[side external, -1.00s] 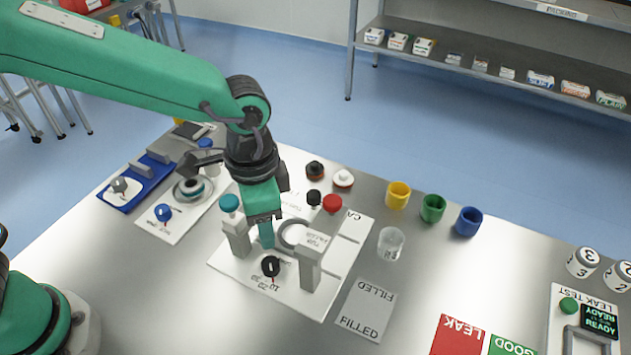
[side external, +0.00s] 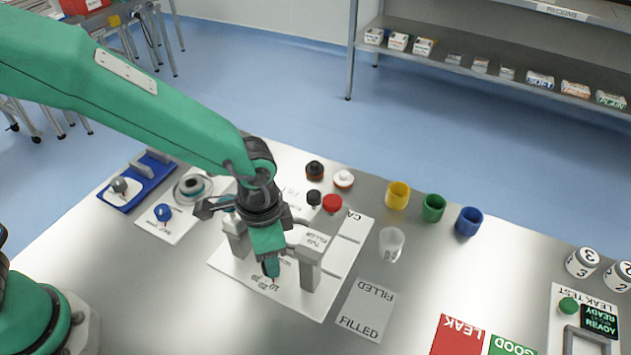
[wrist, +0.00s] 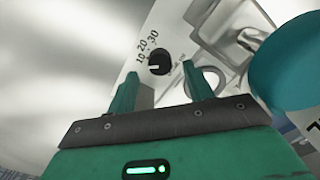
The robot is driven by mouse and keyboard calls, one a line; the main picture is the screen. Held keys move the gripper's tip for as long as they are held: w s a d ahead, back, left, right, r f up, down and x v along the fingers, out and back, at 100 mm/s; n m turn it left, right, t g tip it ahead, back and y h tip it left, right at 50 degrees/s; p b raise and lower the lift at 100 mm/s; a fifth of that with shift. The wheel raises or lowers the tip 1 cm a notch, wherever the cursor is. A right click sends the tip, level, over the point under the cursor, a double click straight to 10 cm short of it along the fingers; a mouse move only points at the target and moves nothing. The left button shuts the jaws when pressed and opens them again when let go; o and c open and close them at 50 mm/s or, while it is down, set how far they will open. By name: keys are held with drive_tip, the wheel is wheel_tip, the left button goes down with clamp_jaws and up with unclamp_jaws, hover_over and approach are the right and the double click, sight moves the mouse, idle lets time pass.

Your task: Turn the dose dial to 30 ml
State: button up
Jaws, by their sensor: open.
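The dose dial (wrist: 159,62) is a round black knob with a white pointer line on the white filler plate (side external: 318,308). The numbers 10, 20 and 30 are printed beside it. In the wrist view the pointer lies toward the left side of the knob, nearest the 10 side; its exact reading is hard to tell. My gripper (wrist: 161,84) is open and empty, its two fingers apart, with the dial showing just beyond and between the tips. In the side view my gripper (side external: 270,268) is low over the dial and hides most of it.
Two grey posts stand on the plate; the right one (side external: 311,268) is close beside my gripper. A large teal knob (wrist: 297,62) shows near the wrist camera. A clear beaker (side external: 391,244) and a FILLED card (side external: 366,310) are to the right. Black and red caps (side external: 332,203) lie behind.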

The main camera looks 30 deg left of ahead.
drive_tip(key=shift+f, duration=1.6)
drive_tip(key=c, duration=1)
